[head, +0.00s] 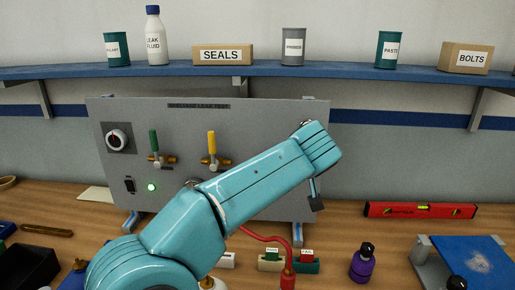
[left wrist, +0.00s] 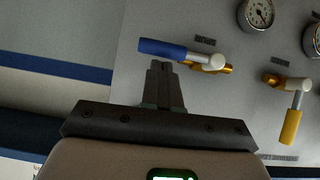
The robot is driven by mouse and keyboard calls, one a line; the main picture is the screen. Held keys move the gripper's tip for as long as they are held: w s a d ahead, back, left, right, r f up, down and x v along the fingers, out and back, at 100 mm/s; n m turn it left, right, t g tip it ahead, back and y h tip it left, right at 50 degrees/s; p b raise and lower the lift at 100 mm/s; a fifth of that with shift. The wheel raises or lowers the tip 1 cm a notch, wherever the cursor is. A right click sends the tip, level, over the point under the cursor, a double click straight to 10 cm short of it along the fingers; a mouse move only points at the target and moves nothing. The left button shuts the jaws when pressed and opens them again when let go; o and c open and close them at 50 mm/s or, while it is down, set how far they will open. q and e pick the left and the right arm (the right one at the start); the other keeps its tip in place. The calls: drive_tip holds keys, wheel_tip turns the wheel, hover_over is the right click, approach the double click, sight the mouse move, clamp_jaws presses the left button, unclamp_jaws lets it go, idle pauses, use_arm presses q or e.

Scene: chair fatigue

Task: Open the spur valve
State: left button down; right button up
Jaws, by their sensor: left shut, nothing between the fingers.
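In the left wrist view, a valve with a blue lever handle (left wrist: 163,48) sits on the grey panel, its handle lying roughly level across the picture. My left gripper (left wrist: 160,66) is shut and empty, its fingertips at the blue handle's lower side in the picture; I cannot tell if they touch. A yellow-handled valve (left wrist: 290,126) stands to the right, its handle along the picture's vertical. In the head view, a green-handled valve (head: 153,141) and the yellow-handled valve (head: 212,142) show with handles upright. My left arm hides the blue valve there. My right gripper is not in view.
Pressure gauges (left wrist: 256,16) show in the left wrist view. A red level (head: 419,210) and a purple bottle (head: 363,262) lie right of my arm.

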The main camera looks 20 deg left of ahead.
use_arm(q)
drive_tip(key=shift+d+f, duration=0.25)
drive_tip(key=shift+m+y, duration=0.3)
